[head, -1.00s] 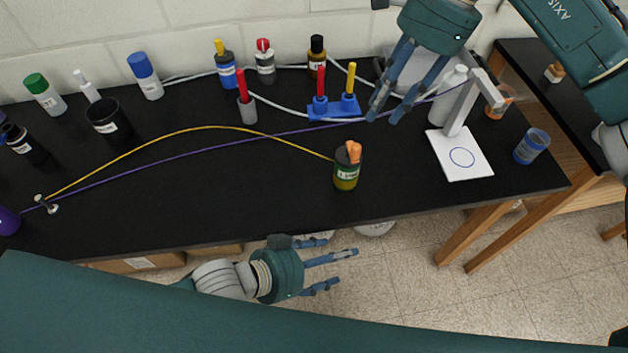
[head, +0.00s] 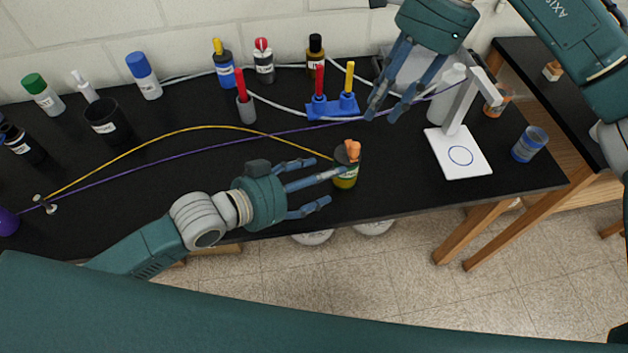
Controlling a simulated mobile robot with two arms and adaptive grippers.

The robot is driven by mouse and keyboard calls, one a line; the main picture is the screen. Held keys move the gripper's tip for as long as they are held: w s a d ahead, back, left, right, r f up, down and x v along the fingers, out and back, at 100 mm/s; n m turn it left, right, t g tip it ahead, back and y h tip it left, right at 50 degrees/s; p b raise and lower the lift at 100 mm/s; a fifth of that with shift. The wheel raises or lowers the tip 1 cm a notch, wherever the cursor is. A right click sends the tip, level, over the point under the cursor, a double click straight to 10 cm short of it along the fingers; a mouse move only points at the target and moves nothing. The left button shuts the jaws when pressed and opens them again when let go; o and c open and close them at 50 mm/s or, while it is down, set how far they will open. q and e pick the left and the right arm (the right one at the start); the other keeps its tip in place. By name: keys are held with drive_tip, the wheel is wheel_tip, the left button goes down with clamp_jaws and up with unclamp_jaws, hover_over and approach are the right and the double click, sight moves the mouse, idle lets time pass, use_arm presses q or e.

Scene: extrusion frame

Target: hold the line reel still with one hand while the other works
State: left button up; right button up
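A dark green and yellow canister (head: 347,182) with an orange top stands upright on the black bench. The yellow line (head: 215,127) runs to it, so it looks like the line reel. My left gripper (head: 333,187) is open just left of it. Its upper finger overlaps the canister's side in the picture; I cannot tell whether they touch. The lower finger is apart from it, over the front of the bench. My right gripper (head: 389,115) is open, pointing down near the purple line (head: 200,150), right of the blue holder (head: 332,108).
A white stand (head: 458,158) is on the right, with a blue jar (head: 530,145) beside it. Bottles and a black cup (head: 106,122) line the back and left. A small post (head: 46,204) and a purple object (head: 7,222) are far left.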

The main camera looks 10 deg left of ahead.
sight(349, 170)
use_arm(q)
drive_tip(key=x, duration=0.8)
drive_tip(key=shift+w+d+f, duration=0.2)
drive_tip(key=shift+w+d, duration=0.05)
drive_tip(key=shift+d, duration=0.05)
drive_tip(key=shift+c, duration=0.5)
drive_tip(key=c, duration=0.8)
